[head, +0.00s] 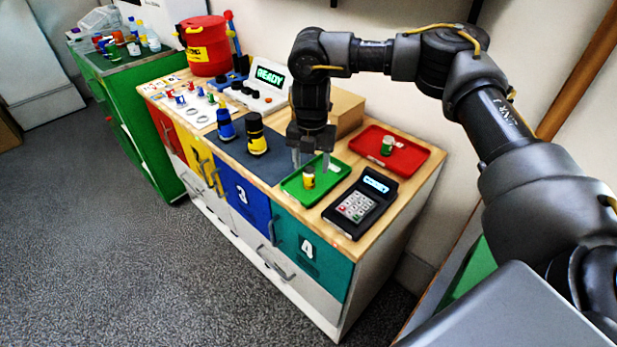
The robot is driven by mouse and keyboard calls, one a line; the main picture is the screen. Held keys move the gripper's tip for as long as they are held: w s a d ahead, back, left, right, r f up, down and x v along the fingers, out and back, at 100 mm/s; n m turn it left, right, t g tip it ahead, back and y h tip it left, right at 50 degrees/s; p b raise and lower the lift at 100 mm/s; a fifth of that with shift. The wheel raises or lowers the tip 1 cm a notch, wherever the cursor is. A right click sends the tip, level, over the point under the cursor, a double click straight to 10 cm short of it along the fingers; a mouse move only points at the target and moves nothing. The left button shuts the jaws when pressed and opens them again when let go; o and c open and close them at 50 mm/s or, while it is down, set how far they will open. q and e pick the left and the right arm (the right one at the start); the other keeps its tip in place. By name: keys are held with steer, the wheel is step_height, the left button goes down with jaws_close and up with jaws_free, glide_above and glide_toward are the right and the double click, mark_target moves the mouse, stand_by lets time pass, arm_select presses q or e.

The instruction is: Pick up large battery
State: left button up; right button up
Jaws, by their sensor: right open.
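A small yellow cylinder with a white top, which looks like a battery (309,179), stands upright on the green tray (291,187). A green one with a white label (387,146) stands on the red tray (417,153). A larger black-and-yellow cylinder (256,136) and a blue-and-black one (226,127) stand on the dark mat. I cannot tell from labels which is the large battery. My right gripper (311,163) points down above the green tray, open, fingers apart, over the yellow cylinder and seemingly not touching it. My left gripper is out of view.
A black keypad device (360,205) lies right of the green tray. A cardboard box (347,110) and a READY display (270,76) stand behind. A red bucket (205,47) and small coloured pieces are at the left end. The dark mat (262,165) has bare room.

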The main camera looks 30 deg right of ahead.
mark_target(309, 169)
steer(key=f+p, duration=0.1)
steer(key=f, duration=0.3)
steer(key=shift+w+a+f+p, duration=0.15)
steer(key=shift+w+f+p, duration=0.05)
steer(key=shift+f+p, duration=0.15)
steer(key=shift+f, duration=0.25)
steer(key=shift+c, duration=0.4)
steer(key=c, duration=1)
steer(key=shift+c, duration=0.2)
